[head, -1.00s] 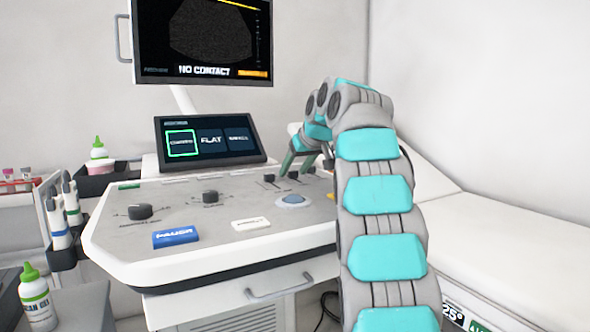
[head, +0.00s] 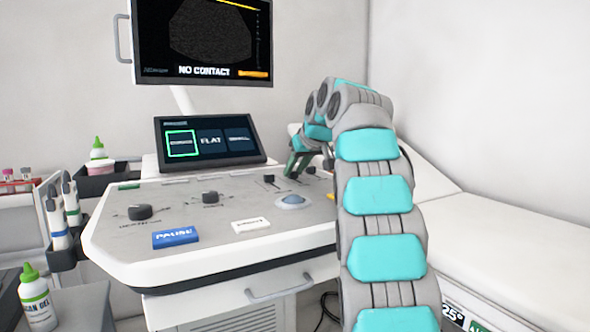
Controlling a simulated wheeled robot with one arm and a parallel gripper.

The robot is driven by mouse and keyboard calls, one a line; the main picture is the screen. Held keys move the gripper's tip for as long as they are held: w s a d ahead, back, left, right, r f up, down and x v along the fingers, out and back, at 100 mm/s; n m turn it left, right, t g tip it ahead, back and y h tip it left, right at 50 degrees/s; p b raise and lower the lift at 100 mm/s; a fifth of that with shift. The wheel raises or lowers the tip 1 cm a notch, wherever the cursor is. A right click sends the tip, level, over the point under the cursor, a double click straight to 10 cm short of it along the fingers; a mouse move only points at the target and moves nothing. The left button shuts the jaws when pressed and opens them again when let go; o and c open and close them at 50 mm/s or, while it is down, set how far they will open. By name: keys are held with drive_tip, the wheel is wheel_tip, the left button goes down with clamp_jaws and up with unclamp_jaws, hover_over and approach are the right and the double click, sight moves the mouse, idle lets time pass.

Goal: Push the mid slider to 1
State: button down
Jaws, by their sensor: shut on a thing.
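The ultrasound console (head: 175,228) has a row of small sliders near the back right of its panel. The left slider (head: 269,180) shows with a dark knob, and the right slider (head: 310,171) shows beside my fingers. My gripper (head: 291,174) points down at the panel between these two, at the mid slider's place. It is shut on the mid slider's knob, which the fingers mostly hide. The slider's scale marks and exact setting cannot be read.
A touch screen (head: 210,139) stands behind the panel, below a monitor (head: 203,40) reading "NO CONTACT". Nearby are two dark knobs (head: 140,212), a trackball (head: 293,202), a blue button (head: 175,237) and a white button (head: 251,225). An exam bed (head: 500,245) is at right.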

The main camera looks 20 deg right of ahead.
idle(0.9)
drive_tip(key=shift+s+f+b, duration=0.15)
drive_tip(key=shift+s+b, duration=0.45)
drive_tip(key=shift+s, duration=0.4)
drive_tip(key=c, duration=0.6)
unclamp_jaws()
drive_tip(key=shift+r, duration=0.2)
